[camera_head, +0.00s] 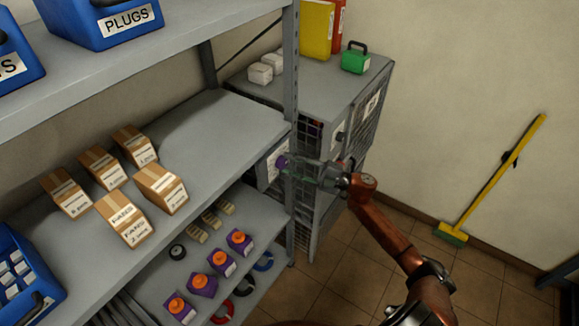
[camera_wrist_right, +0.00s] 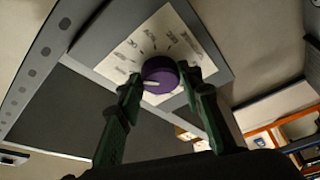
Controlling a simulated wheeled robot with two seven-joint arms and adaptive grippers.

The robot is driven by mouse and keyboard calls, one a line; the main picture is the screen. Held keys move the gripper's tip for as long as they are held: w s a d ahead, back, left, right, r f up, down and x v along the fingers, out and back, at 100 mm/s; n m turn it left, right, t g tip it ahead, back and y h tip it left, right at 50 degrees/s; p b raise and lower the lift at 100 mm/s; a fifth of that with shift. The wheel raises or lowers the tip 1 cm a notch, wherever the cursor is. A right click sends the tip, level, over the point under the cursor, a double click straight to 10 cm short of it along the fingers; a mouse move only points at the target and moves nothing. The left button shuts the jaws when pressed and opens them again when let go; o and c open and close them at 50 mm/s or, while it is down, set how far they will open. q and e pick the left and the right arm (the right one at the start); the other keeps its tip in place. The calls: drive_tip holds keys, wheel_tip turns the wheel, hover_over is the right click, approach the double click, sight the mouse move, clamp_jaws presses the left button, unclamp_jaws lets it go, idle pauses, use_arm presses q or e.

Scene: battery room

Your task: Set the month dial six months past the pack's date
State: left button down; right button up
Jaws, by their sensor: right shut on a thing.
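The month dial is a purple knob (camera_wrist_right: 160,72) on a white label plate (camera_wrist_right: 187,50) with printed words around it, too small to read surely. A pale pointer mark shows on the knob's lower left. My right gripper (camera_wrist_right: 160,84) is shut on the knob, one finger at each side. In the head view the right gripper (camera_head: 300,168) reaches the dial (camera_head: 282,161) by the shelf post, partly hiding it. Several purple packs with orange caps (camera_head: 221,262) stand on the lower shelf; no date on them is readable. My left gripper is not in view.
Cardboard boxes (camera_head: 122,219) sit on the middle shelf, blue bins (camera_head: 100,20) above. A grey cabinet (camera_head: 320,85) with a green case (camera_head: 355,58) stands behind the shelf post (camera_head: 290,100). A yellow broom (camera_head: 492,180) leans on the right wall; the floor before it is clear.

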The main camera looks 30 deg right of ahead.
drive_tip(key=shift+r+n+g, duration=0.1)
drive_tip(key=shift+n+g, duration=0.5)
drive_tip(key=shift+n, duration=0.8)
drive_tip(key=o, duration=1.2)
drive_tip(key=shift+c, duration=0.2)
drive_tip(key=r+v, duration=0.1)
drive_tip(key=v, duration=1.1)
drive_tip(key=shift+f, duration=0.35)
